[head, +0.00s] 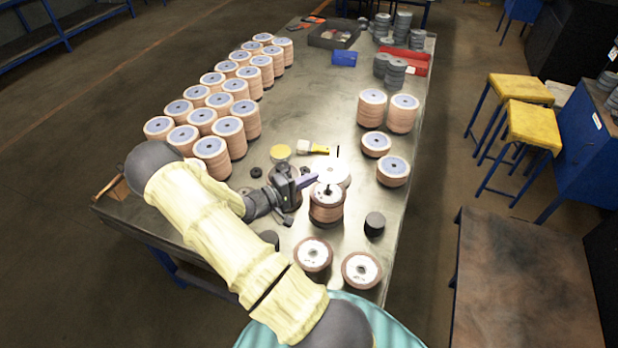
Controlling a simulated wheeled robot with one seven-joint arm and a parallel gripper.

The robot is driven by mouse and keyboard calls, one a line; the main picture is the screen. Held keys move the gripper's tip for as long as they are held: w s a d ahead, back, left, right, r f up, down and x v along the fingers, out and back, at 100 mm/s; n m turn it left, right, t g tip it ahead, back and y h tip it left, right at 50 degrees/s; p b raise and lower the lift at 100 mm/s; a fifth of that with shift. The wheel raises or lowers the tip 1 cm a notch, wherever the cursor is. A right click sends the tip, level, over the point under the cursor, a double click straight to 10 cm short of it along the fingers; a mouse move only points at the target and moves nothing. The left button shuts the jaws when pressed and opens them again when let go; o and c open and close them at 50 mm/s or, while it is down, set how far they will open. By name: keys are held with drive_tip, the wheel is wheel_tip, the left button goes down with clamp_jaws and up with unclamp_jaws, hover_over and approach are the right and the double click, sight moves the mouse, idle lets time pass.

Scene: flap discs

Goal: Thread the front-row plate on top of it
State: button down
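A stack of brown flap discs (326,213) with a pale top stands near the middle of the table, with a dark post poking up through its centre. A flat white plate (333,167) lies just behind it, with a thin dark post at its far edge. Two brown discs with white tops, one at left (313,254) and one at right (362,270), stand in the front row. My gripper (312,182) is just left of the stack, its purple finger reaching toward the stack's top. I cannot tell whether it touches or holds anything; its other finger is unclear.
Rows of pink disc stacks (212,155) fill the table's left side. Shorter stacks (393,170) stand at right. A black cylinder (374,224) is right of the post stack. A brush (315,148) and yellow lid (280,152) lie behind. Bare tabletop (320,100) shows mid-table.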

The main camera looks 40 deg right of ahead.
drive_tip(key=shift+f+b, duration=0.85)
drive_tip(key=shift+f, duration=0.65)
drive_tip(key=shift+f+b, duration=0.3)
drive_tip(key=shift+f, duration=0.1)
drive_tip(key=shift+w+f+b, duration=0.1)
drive_tip(key=shift+f+b, duration=0.65)
drive_tip(key=shift+f, duration=0.35)
drive_tip(key=shift+s+a, duration=0.1)
drive_tip(key=shift+s, duration=0.1)
drive_tip(key=shift+f, duration=0.2)
drive_tip(key=shift+w+f+b, duration=0.1)
drive_tip(key=shift+f+b, duration=0.9)
drive_tip(key=shift+f, duration=0.15)
drive_tip(key=c, duration=1.6)
unclamp_jaws()
drive_tip(key=shift+a+r, duration=0.1)
drive_tip(key=shift+r, duration=0.05)
